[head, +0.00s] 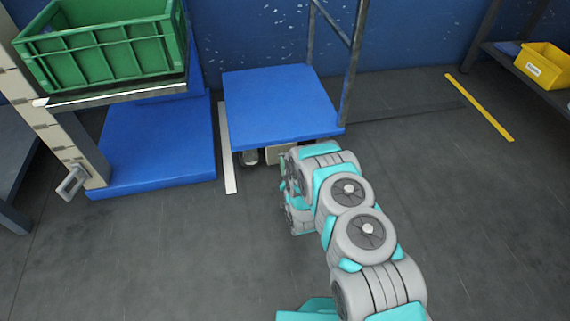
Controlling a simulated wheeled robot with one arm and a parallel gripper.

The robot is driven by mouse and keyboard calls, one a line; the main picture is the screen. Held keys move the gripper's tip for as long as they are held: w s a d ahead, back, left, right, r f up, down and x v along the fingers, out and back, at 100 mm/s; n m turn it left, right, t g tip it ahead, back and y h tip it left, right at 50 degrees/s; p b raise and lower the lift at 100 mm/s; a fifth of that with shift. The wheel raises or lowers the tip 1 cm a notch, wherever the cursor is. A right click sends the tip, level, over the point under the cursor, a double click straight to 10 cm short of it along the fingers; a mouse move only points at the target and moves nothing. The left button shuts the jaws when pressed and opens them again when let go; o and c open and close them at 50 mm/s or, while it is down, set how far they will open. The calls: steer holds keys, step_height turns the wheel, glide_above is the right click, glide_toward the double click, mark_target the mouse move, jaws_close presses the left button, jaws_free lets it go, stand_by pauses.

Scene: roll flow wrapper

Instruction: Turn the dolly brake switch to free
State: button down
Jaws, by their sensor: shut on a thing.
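The dolly is the flat cart with a blue deck (280,100) and dark upright posts at its right and back. A wheel (249,157) shows under its front edge. A beige box (279,153) sits under the front edge, partly covered by my arm. My arm reaches in from the lower right, and its wrist is close to this box. My gripper's fingers are hidden behind the wrist, so I cannot see what they touch. The brake switch cannot be made out, nor can its setting.
A green crate (105,55) sits on a raised platform at the left, above a blue base (150,150). A white floor line (228,150) runs beside the dolly. A yellow bin (545,66) stands on a shelf at the right. The floor at the right is clear.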

stand_by(0.4)
steer(key=n+b, duration=0.2)
steer(key=n, duration=0.9)
steer(key=shift+a+n, duration=0.15)
steer(key=shift+n, duration=0.25)
stand_by(0.4)
steer(key=c, duration=0.9)
jaws_free()
steer(key=shift+o, duration=0.2)
